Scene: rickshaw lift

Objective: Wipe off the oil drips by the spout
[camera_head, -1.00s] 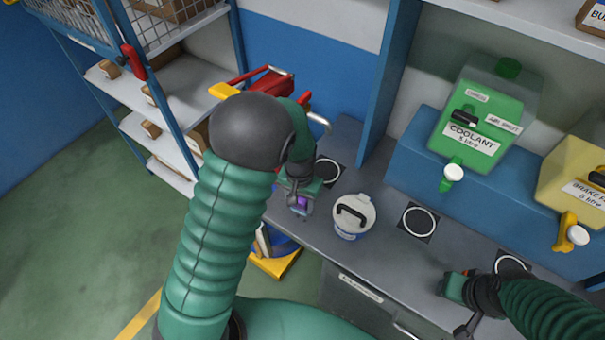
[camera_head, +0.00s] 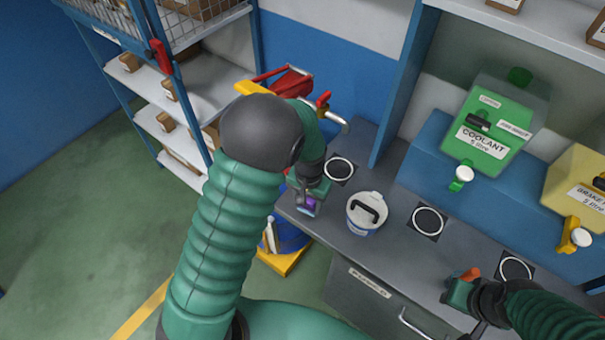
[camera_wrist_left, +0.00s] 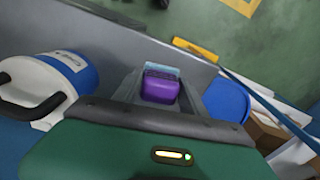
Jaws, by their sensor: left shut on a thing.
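My left gripper (camera_head: 306,206) is shut on a purple block with a pale blue end, perhaps a sponge. This purple block (camera_wrist_left: 160,86) shows between the fingers in the left wrist view. The gripper is near the bench's left front edge, left of a white lidded tub. A metal spout (camera_head: 338,122) with a red and yellow tap sits behind my left arm, above a round ring on the bench. I cannot make out any oil drips. My right gripper (camera_head: 462,290) is low at the right by the bench's front edge; its fingers are unclear.
The white tub (camera_head: 366,222) with a black handle stands on the grey bench. A green coolant container (camera_head: 490,125) and a yellow brake fluid container (camera_head: 580,190) stand on a blue ledge. A blue drum with a yellow base (camera_head: 284,258) stands below the left bench end.

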